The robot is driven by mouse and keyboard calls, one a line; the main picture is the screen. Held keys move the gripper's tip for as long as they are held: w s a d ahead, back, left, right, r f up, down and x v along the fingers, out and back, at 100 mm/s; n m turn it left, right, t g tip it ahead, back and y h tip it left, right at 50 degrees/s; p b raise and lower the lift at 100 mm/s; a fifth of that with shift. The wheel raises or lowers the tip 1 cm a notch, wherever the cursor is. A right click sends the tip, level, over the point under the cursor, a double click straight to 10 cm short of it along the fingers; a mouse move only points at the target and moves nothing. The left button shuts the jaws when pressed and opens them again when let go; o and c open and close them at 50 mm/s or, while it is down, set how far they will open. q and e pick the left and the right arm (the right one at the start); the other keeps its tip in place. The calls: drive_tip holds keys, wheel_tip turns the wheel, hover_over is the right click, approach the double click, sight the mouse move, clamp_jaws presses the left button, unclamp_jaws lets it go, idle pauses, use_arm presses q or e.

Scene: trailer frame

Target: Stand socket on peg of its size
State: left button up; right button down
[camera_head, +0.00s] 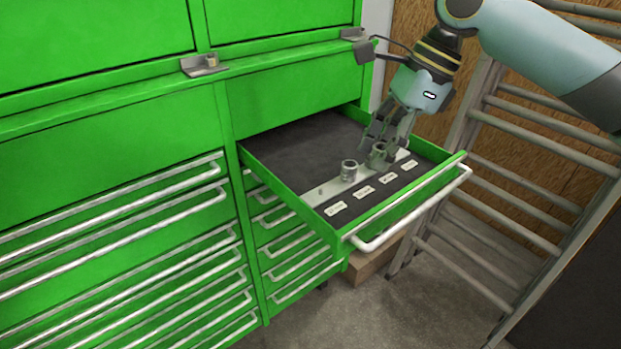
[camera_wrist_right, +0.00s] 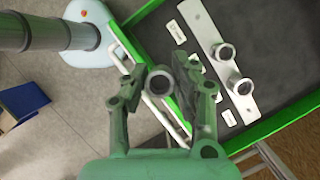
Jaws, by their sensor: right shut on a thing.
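My right gripper (camera_head: 386,142) is over the open drawer, its fingers pointing down. In the wrist view it (camera_wrist_right: 161,88) is shut on a grey ring-shaped socket (camera_wrist_right: 160,82), seen end-on. Two sockets stand on the light metal peg rail (camera_wrist_right: 197,18), a nearer one (camera_wrist_right: 222,52) and a further one (camera_wrist_right: 240,85). In the head view one socket (camera_head: 349,170) stands upright mid-rail. A darker socket (camera_head: 378,155) shows at my fingertips; I cannot tell there whether it is held or standing. A small bare peg (camera_head: 321,191) shows toward the rail's left end. My left gripper is out of view.
White labels (camera_head: 363,191) lie in a row before the rail. The green drawer (camera_head: 402,212) has a raised front and a white handle (camera_head: 420,212). The dark drawer floor (camera_head: 300,150) behind the rail is clear. A grey ladder (camera_head: 500,170) stands to the right.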

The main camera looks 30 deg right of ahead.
drive_tip(key=w+a+f, duration=0.2)
drive_tip(key=w+f, duration=0.1)
drive_tip(key=w, duration=0.2)
drive_tip(key=b, duration=0.1)
hover_over(312, 194)
drive_tip(key=s+d, duration=0.1)
drive_tip(key=f, duration=0.3)
drive_tip(key=shift+d, duration=0.2)
drive_tip(key=shift+w+f, duration=0.1)
drive_tip(key=shift+f, duration=0.25)
wheel_tip(312, 194, down, 4)
drive_tip(key=shift+a+r, duration=0.1)
drive_tip(key=shift+r, duration=0.15)
drive_tip(key=shift+f, duration=0.15)
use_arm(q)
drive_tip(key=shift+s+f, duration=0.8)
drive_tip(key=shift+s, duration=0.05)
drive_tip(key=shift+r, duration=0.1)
use_arm(e)
drive_tip(key=c, duration=1.1)
unclamp_jaws()
drive_tip(key=shift+f, duration=0.1)
drive_tip(key=shift+o, duration=0.2)
